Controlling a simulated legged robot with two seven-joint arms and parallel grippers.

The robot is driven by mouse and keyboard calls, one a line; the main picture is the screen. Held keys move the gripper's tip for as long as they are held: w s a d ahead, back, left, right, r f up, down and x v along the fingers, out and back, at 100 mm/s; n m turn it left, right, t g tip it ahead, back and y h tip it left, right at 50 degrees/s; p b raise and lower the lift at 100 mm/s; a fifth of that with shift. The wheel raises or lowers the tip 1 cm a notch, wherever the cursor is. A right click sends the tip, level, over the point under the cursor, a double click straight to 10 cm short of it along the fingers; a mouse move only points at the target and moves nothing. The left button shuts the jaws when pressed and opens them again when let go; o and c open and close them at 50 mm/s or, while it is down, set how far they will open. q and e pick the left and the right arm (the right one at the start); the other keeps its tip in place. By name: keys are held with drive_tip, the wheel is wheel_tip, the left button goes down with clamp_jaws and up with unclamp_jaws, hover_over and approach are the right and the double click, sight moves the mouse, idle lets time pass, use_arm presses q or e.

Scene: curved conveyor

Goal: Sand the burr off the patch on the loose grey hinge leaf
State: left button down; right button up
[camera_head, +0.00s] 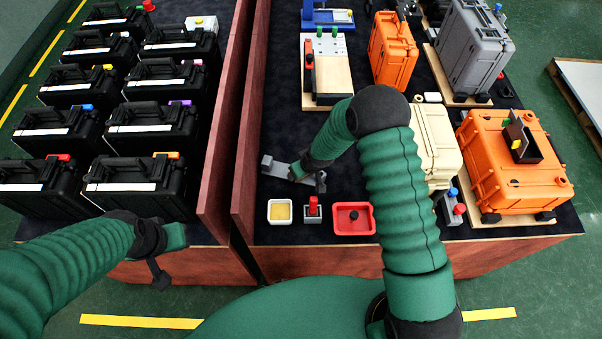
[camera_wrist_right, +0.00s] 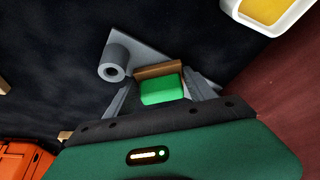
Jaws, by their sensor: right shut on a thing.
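The loose grey hinge leaf (camera_head: 278,170) lies on the dark mat at the front left of the bench. The right wrist view shows its flat plate (camera_wrist_right: 150,54) and round barrel (camera_wrist_right: 113,62). My right gripper (camera_head: 306,180) is shut on a green block (camera_wrist_right: 161,90) with a brown strip (camera_wrist_right: 160,70) on its far side. The brown strip is over the leaf; I cannot tell whether it touches. The patch and any burr are hidden or too small to make out. My left gripper (camera_head: 159,272) hangs low in front of the benches, away from the leaf; its jaw state is unclear.
A white tray with yellow contents (camera_head: 280,202), a grey stand with a red top (camera_head: 313,209) and a red tray (camera_head: 341,230) stand in front of the leaf. Beige (camera_head: 437,145) and orange (camera_head: 515,185) cases stand to the right. A raised red-brown partition (camera_head: 245,120) borders the left.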

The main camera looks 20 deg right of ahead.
drive_tip(key=shift+d, duration=0.15)
wheel_tip(320, 180, up, 6)
drive_tip(key=p, duration=0.4)
drive_tip(key=shift+d+f, duration=0.1)
drive_tip(key=shift+f, duration=0.1)
drive_tip(key=shift+r+p, duration=0.2)
drive_tip(key=shift+p, duration=0.2)
drive_tip(key=shift+f, duration=0.15)
drive_tip(key=shift+w, duration=0.1)
wheel_tip(320, 180, up, 3)
drive_tip(key=shift+r+p, duration=0.1)
drive_tip(key=shift+p, duration=1)
